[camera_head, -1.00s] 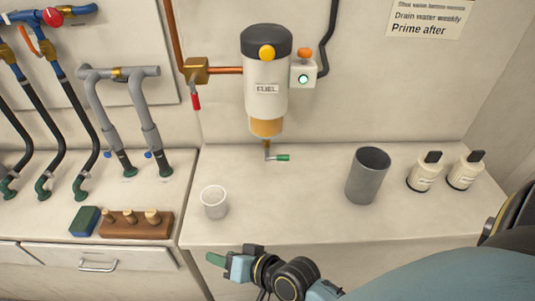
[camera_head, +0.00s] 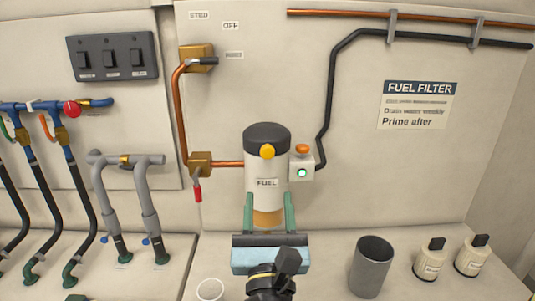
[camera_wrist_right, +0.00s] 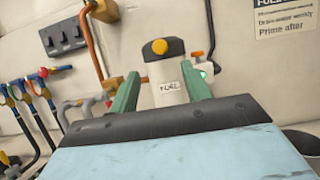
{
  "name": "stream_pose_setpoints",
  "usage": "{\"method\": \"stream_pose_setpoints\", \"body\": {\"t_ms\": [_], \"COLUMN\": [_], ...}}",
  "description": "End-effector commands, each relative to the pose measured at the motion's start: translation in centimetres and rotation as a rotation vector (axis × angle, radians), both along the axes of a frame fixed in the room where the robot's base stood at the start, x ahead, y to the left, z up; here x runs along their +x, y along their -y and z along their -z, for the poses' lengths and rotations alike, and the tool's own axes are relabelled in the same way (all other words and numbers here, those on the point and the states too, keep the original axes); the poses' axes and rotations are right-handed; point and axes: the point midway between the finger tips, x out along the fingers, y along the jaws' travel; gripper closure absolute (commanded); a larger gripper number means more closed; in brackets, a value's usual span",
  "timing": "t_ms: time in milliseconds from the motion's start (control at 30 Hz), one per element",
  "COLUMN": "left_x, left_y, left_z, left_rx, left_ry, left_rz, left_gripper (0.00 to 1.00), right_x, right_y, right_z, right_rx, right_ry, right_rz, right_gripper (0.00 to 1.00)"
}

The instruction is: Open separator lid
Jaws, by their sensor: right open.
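The fuel separator (camera_head: 266,182) is a white cylinder labelled FUEL on the back wall. Its dark grey lid (camera_head: 267,135) sits on top, with a yellow knob (camera_head: 267,152) at the front. An amber bowl (camera_head: 267,217) shows at its bottom. My right gripper (camera_head: 269,206) is open and empty, its two green fingers in front of the lower separator, one on each side. In the right wrist view the separator (camera_wrist_right: 169,90) stands between the fingers (camera_wrist_right: 160,78), beyond them, with the lid (camera_wrist_right: 163,47) closed. I cannot tell whether the fingers touch it. My left gripper is out of view.
A box with a green light (camera_head: 302,172) and a copper pipe (camera_head: 229,163) flank the separator. A grey cup (camera_head: 371,268), a small clear cup (camera_head: 210,290) and two white bottles (camera_head: 428,262) stand on the counter. Grey pipes (camera_head: 147,200) rise at left.

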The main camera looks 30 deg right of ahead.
Motion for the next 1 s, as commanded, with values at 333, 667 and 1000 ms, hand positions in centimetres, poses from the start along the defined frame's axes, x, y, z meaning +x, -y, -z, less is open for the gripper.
{"method": "stream_pose_setpoints", "body": {"t_ms": [333,667,1000], "left_x": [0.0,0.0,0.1], "left_y": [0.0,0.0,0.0], "left_z": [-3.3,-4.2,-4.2], "left_rx": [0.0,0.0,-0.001], "left_ry": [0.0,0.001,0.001], "left_rz": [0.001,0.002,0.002], "left_gripper": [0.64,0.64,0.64], "right_x": [5.8,8.7,8.8], "right_y": [3.5,5.3,5.4], "right_z": [-3.3,-4.4,-4.3], "right_rx": [-0.008,-0.006,-0.007], "right_ry": [0.002,0.0,-0.001], "right_rz": [0.0,0.0,0.0], "right_gripper": [0.52,0.52,0.56]}}
